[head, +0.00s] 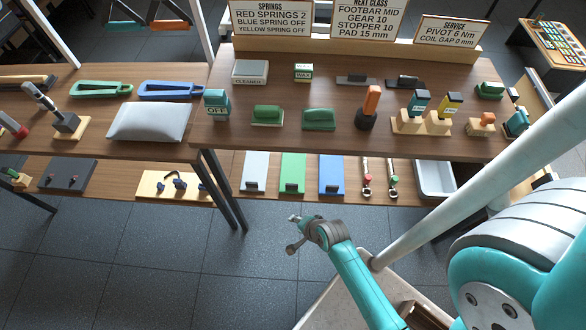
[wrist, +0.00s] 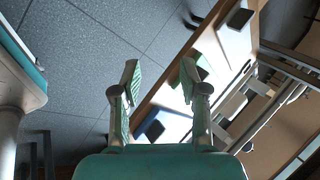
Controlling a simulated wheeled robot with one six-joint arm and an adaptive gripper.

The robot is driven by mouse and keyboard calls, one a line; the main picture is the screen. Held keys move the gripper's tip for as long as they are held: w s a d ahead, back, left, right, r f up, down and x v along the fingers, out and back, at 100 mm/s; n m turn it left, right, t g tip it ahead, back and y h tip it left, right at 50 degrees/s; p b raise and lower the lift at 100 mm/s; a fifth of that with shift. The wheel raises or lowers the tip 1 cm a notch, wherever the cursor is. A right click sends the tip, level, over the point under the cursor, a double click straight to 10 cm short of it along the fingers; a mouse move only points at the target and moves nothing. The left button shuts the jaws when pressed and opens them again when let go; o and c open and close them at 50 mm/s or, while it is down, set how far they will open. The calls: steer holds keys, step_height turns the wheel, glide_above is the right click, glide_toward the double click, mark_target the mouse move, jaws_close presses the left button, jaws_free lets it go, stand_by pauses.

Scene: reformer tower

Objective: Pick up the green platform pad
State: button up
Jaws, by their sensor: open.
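A flat green pad (head: 292,174) with a dark block at its front lies on the lower shelf, between a white pad (head: 255,172) and a blue pad (head: 331,175). My gripper (head: 294,234) is in front of and apart from that shelf, over the floor. In the wrist view my gripper (wrist: 160,72) has its two fingers spread, with nothing between them. Two green blocks, one on the left (head: 267,115) and one on the right (head: 319,119), stand on the upper table.
The upper table (head: 240,140) overhangs the lower shelf. Its dark legs (head: 222,190) stand left of the pads. Two strapped tools (head: 379,178) and a white tray (head: 434,180) lie to the right on the shelf. The floor (head: 170,260) left of my arm is clear.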

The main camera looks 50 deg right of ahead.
steer(key=w+d+f+m+g+y, duration=0.1)
steer(key=w+d+f+m+g, duration=0.1)
steer(key=w+d+m, duration=0.4)
step_height(320, 180, up, 3)
steer(key=m+g+y, duration=0.1)
steer(key=m+y, duration=0.1)
steer(key=m, duration=0.2)
glide_above(292, 184)
steer(key=s+d, duration=0.2)
steer(key=shift+a+f, duration=0.15)
steer(key=shift+f, duration=0.05)
steer(key=shift+x, duration=3.65)
steer(key=shift+s+a, duration=0.15)
jaws_close()
